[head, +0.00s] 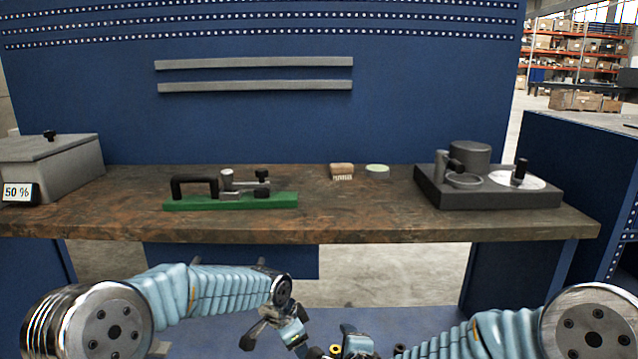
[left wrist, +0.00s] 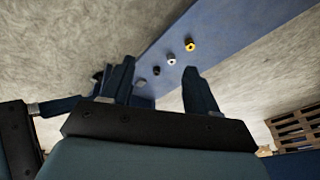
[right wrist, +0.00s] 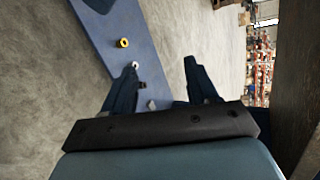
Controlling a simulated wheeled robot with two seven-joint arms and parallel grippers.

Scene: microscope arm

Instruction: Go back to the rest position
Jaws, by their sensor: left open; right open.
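My left gripper (head: 275,335) is low in front of the bench in the head view. In the left wrist view its two fingers (left wrist: 160,85) stand wide apart with nothing between them. My right gripper (head: 342,345) is at the bottom middle of the head view, partly cut off. In the right wrist view its fingers (right wrist: 160,85) are spread and empty. Both grippers are below the level of the wooden bench top (head: 330,222) and apart from it.
A blue cabinet (head: 575,165) stands at right.

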